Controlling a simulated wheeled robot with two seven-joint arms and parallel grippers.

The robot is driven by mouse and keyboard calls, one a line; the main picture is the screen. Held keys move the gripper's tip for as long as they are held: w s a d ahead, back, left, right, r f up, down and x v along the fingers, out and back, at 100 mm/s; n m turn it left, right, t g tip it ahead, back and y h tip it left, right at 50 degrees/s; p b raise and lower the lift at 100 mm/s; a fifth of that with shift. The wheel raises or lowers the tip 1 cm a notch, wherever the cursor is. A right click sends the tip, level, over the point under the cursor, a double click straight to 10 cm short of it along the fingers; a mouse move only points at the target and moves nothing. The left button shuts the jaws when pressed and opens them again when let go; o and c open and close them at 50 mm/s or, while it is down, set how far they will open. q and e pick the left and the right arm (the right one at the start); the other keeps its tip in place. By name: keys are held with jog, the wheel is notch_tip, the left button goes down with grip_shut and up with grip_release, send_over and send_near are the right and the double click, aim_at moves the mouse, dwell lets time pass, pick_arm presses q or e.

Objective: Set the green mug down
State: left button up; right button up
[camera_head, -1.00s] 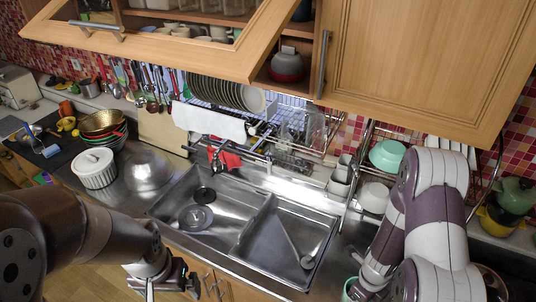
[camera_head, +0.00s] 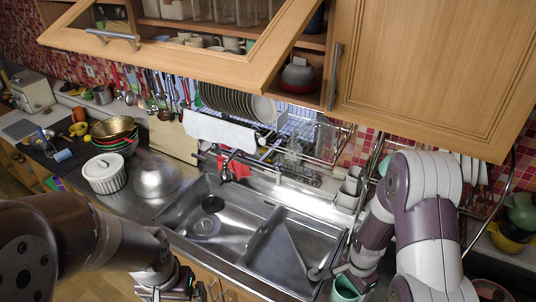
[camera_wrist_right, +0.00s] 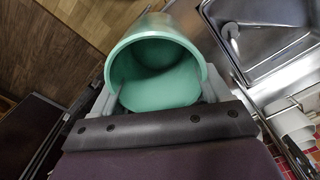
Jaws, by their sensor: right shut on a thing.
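The green mug (camera_head: 345,289) is at the bottom edge of the head view, in front of the sink's right side and partly cut off. In the right wrist view the mug (camera_wrist_right: 158,72) fills the upper middle, and I look into its open mouth. My right gripper (camera_wrist_right: 160,100) is shut on the mug, with a finger on each side of it. The mug is held off any surface I can see, and its base is hidden. My left gripper (camera_head: 177,290) hangs at the bottom left of the head view, its fingertips unclear.
The steel double sink (camera_head: 250,236) is empty apart from its drain fittings. A white pot (camera_head: 104,173) and a metal bowl (camera_head: 156,178) stand on the counter to its left. An open cabinet door (camera_head: 190,62) hangs above. Wooden floor (camera_wrist_right: 45,50) shows left of the mug.

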jog(key=w+a+r+n, duration=0.3)
jog(key=w+n, duration=0.1)
jog(key=n, duration=0.9)
notch_tip(320, 180, down, 21)
jog(key=b, duration=2.1)
jog(key=shift+w+m, duration=0.2)
jog(key=shift+m, duration=0.1)
